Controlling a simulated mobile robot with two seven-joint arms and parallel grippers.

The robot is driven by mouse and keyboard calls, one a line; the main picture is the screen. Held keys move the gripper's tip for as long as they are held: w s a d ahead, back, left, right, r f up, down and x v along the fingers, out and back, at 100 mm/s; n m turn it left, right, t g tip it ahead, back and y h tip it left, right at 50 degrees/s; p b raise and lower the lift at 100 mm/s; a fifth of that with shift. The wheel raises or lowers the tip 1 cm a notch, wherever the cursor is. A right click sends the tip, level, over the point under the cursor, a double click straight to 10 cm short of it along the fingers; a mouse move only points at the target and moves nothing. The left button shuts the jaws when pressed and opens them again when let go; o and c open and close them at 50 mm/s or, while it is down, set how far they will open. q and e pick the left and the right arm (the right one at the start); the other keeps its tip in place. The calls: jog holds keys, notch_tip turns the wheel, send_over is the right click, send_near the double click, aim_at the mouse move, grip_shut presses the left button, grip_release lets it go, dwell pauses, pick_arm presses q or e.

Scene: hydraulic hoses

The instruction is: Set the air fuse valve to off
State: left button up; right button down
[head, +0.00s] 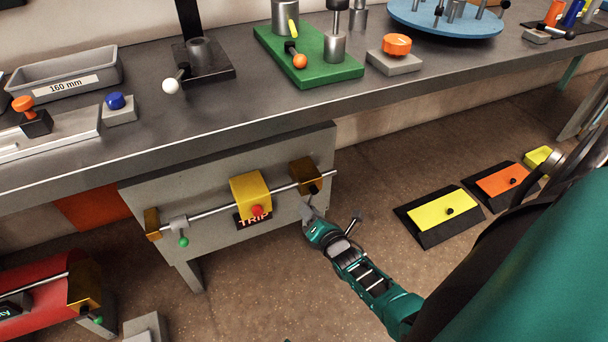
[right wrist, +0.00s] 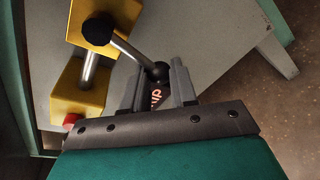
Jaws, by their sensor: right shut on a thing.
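In the head view a grey panel (head: 205,215) under the bench carries a metal pipe (head: 212,207) and a yellow box (head: 250,195) with a red button (head: 257,211) and a TRIP label. A darker gold valve block (head: 305,174) is at the pipe's right end. In the right wrist view this block (right wrist: 88,22) bears a metal lever with a black ball knob (right wrist: 158,71). My right gripper (head: 307,212) is just below the block; in the wrist view its fingers (right wrist: 153,92) are shut on the lever's knob end. No label naming the air fuse valve is readable. My left gripper is out of view.
A red cylinder (head: 40,285) with a part-cut label lies at lower left. The bench (head: 210,115) above holds a grey bin (head: 70,75), a green plate (head: 330,75) and buttons. Yellow (head: 435,210) and orange (head: 495,182) pedals sit on the floor at right.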

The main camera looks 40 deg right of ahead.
pick_arm(q)
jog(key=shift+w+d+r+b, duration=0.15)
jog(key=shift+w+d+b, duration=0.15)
jog(key=shift+b, duration=0.1)
pick_arm(e)
jog(key=shift+s+d+f+n+h, duration=0.1)
jog(key=shift+s+d+n+h, duration=0.1)
jog(key=shift+d+n, duration=0.35)
jog(key=shift+s+d+f+n+h, duration=0.1)
jog(key=shift+s+d+n+h, duration=0.1)
jog(key=shift+d+n, duration=0.35)
jog(key=shift+d+r, duration=0.1)
jog(key=shift+w, duration=0.1)
jog(key=c, duration=0.9)
grip_release()
jog(key=shift+r, duration=0.1)
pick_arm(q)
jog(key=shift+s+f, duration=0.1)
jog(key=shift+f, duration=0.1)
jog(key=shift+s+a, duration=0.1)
pick_arm(e)
jog(key=shift+a, duration=0.2)
